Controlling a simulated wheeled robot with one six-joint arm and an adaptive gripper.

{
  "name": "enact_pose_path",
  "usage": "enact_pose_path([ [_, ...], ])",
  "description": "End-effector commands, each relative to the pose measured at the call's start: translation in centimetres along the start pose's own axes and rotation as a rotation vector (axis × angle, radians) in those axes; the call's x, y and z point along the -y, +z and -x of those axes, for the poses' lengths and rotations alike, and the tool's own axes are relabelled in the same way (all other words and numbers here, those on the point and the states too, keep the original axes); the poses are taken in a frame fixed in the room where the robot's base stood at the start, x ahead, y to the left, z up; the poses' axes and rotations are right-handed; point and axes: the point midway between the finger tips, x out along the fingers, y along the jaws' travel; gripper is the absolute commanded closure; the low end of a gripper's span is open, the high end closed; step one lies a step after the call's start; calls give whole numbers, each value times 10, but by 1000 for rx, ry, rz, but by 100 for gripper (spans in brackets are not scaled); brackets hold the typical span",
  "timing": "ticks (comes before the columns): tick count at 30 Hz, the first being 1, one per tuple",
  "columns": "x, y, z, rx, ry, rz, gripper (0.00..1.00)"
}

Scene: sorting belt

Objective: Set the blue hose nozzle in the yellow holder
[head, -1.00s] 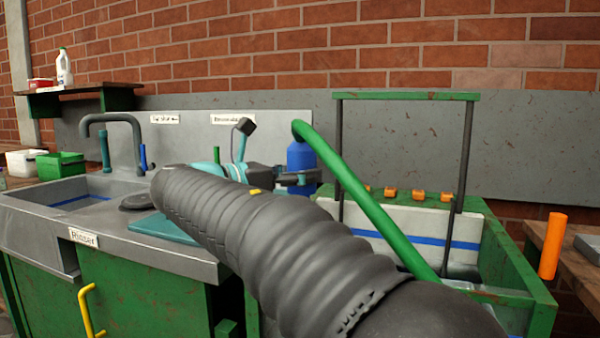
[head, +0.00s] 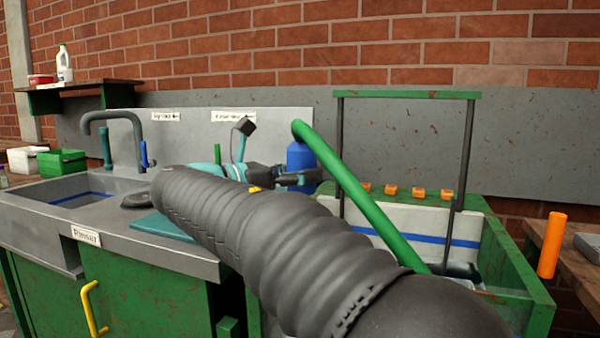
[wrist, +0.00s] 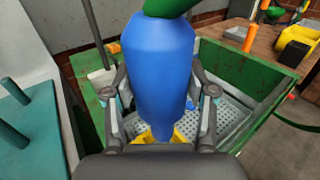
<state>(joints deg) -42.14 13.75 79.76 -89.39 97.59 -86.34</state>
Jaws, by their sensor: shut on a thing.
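The blue hose nozzle (head: 301,168) hangs from the thick green hose (head: 350,180) in the head view. In the wrist view the nozzle (wrist: 158,75) is upright between my gripper's fingers, its narrow end pointing down. My gripper (head: 290,178) is shut on its sides; both fingers also show in the wrist view (wrist: 160,110). A yellow piece (wrist: 179,136), which looks like the yellow holder, shows just behind and beside the nozzle's narrow end. The nozzle hides most of it, so I cannot tell whether they touch. My arm covers that spot in the head view.
A green-walled tub (head: 527,275) with a perforated grey floor (wrist: 228,118) lies around and beyond the nozzle. A dark upright frame (head: 467,150) stands over it. A sink (head: 60,205) and teal board (head: 160,227) are at left. An orange cylinder (head: 551,245) stands at right.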

Motion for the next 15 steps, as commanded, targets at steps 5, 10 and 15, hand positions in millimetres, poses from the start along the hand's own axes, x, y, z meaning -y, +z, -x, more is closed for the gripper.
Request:
enact_pose_path([
  [5, 0, -4, 0, 0, 0, 0, 69],
  [10, 0, -10, 0, 0, 0, 1, 69],
  [15, 0, -15, 0, 0, 0, 0, 69],
])
